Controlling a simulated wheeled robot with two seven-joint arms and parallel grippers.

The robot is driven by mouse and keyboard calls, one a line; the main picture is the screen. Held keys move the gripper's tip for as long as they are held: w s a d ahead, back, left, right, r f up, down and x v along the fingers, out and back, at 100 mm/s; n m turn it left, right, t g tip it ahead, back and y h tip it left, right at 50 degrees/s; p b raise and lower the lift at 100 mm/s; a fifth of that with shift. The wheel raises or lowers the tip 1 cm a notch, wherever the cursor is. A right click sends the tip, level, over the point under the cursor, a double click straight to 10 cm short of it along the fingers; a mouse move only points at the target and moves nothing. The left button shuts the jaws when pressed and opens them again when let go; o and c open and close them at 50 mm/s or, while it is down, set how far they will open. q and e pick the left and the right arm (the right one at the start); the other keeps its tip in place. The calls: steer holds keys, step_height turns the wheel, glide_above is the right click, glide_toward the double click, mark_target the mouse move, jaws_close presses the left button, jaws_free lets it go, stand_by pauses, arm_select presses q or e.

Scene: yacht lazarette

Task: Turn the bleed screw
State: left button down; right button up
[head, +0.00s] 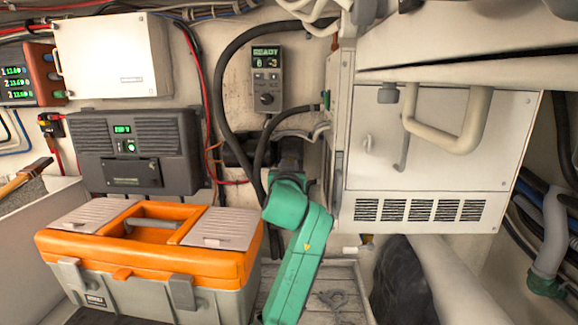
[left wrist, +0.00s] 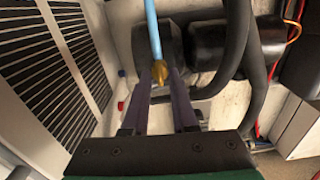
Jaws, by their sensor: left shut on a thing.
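The brass bleed screw (left wrist: 159,71) shows in the left wrist view at the end of a light blue tube (left wrist: 153,30). My left gripper (left wrist: 159,82) has its two purple-grey fingers on either side of the brass piece and is shut on it. In the head view my green left arm reaches up from the bottom middle toward the wall, and its dark wrist end hides the fingertips and the screw. My right gripper is in neither view.
Thick black hoses (head: 221,100) run close beside my wrist. A white vented cabinet (head: 430,190) stands to the right. An orange and grey toolbox (head: 150,262) stands left of my arm. A control panel reading READY (head: 267,80) hangs above.

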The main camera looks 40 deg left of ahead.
arm_select(q)
steer(key=shift+m, duration=0.3)
steer(key=m+p, duration=0.1)
steer(key=m, duration=1)
steer(key=m+p, duration=0.2)
steer(key=m, duration=1)
steer(key=m+p, duration=0.1)
steer(key=m, duration=1)
steer(key=shift+f+m+p, duration=0.35)
steer(key=shift+m+p, duration=0.05)
steer(key=c, duration=0.7)
jaws_free()
